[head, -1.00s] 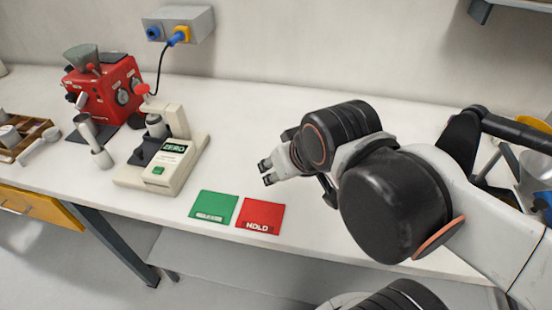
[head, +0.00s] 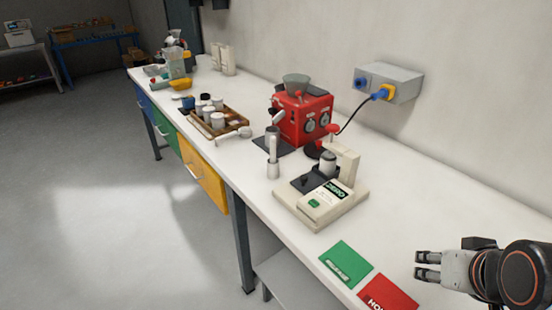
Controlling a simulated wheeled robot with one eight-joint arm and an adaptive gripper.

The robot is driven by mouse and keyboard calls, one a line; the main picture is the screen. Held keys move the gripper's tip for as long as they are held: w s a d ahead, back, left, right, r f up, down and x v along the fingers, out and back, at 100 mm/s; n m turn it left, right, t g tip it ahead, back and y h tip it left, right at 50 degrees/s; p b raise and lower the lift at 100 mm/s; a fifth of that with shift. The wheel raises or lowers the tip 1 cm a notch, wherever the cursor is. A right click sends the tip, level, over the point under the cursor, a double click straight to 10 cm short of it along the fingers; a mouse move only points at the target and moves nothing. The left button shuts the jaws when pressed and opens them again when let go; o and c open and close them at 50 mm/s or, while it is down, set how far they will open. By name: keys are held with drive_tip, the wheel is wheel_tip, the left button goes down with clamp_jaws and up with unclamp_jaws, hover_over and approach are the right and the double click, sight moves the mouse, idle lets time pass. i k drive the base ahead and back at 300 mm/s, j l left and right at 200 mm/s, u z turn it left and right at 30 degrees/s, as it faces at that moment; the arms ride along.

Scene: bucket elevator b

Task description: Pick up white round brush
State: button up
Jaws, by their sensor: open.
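My gripper (head: 428,266) is open and empty at the lower right. It is above the bench near the red card, well apart from both pieces.
A red machine (head: 301,117) and a cream device with a green display (head: 322,202) stand on the bench (head: 440,190). A wooden tray (head: 222,127) holds several cups. A green card (head: 346,263) and a red card (head: 387,296) lie near the front edge. A cable hangs from a wall box (head: 388,83).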

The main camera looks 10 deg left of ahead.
sight(271, 139)
drive_tip(key=i+j, duration=0.3)
drive_tip(key=j, duration=0.15)
drive_tip(key=i+j, duration=0.25)
drive_tip(key=j, duration=0.2)
drive_tip(key=i+j, duration=0.3)
drive_tip(key=j, duration=0.1)
